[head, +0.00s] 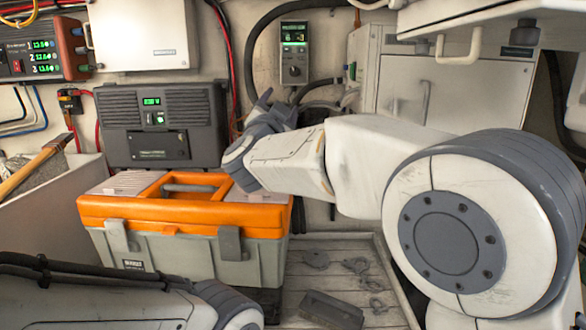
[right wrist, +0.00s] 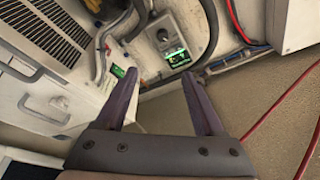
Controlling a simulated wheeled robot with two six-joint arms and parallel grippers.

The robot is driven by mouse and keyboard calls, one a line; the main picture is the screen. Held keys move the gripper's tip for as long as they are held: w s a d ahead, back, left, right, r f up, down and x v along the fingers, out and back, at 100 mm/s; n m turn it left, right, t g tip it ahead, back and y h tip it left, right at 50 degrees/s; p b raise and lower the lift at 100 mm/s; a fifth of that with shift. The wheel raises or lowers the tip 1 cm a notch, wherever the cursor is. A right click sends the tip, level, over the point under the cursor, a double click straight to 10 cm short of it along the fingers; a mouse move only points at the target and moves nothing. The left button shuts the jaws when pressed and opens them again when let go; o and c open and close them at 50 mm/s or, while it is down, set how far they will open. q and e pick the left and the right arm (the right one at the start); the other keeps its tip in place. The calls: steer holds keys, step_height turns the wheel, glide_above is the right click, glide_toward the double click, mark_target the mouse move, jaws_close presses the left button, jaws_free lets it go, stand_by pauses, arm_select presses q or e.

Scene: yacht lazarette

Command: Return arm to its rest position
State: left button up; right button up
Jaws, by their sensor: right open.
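My right arm reaches in from the right of the head view, across the space above the toolbox. Its gripper (head: 268,102) is raised behind the toolbox's right end, in front of the back wall. In the right wrist view the two fingers of this gripper (right wrist: 160,78) stand apart with nothing between them. Beyond them a small control box with a green display (right wrist: 178,57) is on the wall. My left arm lies low at the bottom left of the head view. Its gripper is not visible.
An orange and grey toolbox (head: 180,208) stands below my right forearm. A grey wooden tray (head: 300,280) beside it holds small metal parts and a dark block (head: 331,309). A dark electrical unit (head: 160,124), a small wall controller (head: 294,55) and white cabinets (head: 455,88) line the back.

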steer(key=s+d+f+n+g+y, duration=0.1)
steer(key=d+f+n+g+y, duration=0.25)
steer(key=f, duration=0.65)
steer(key=s+d+f+n+g+y, duration=0.1)
steer(key=d+f+n+g+y, duration=0.25)
steer(key=f, duration=0.65)
steer(key=s+d+f+n+g+h, duration=0.1)
steer(key=s+d+f+g, duration=0.35)
steer(key=s+f, duration=0.3)
steer(key=s+d+f+n+g+h, duration=0.1)
steer(key=s+d+f+g+h, duration=0.15)
steer(key=s+d+f, duration=0.4)
steer(key=s+d+f+g, duration=0.35)
steer(key=s+f, duration=0.45)
steer(key=s, duration=0.3)
steer(key=s+a+r+n+g, duration=0.1)
steer(key=s+a+r+n, duration=0.2)
steer(key=s+a, duration=0.4)
steer(key=s+a+r+n+g, duration=0.2)
steer(key=s+a+n, duration=0.2)
steer(key=s+a, duration=0.3)
steer(key=shift+s+r+n+y, duration=0.2)
steer(key=shift+r+n+y, duration=0.1)
steer(key=shift+r+y, duration=0.1)
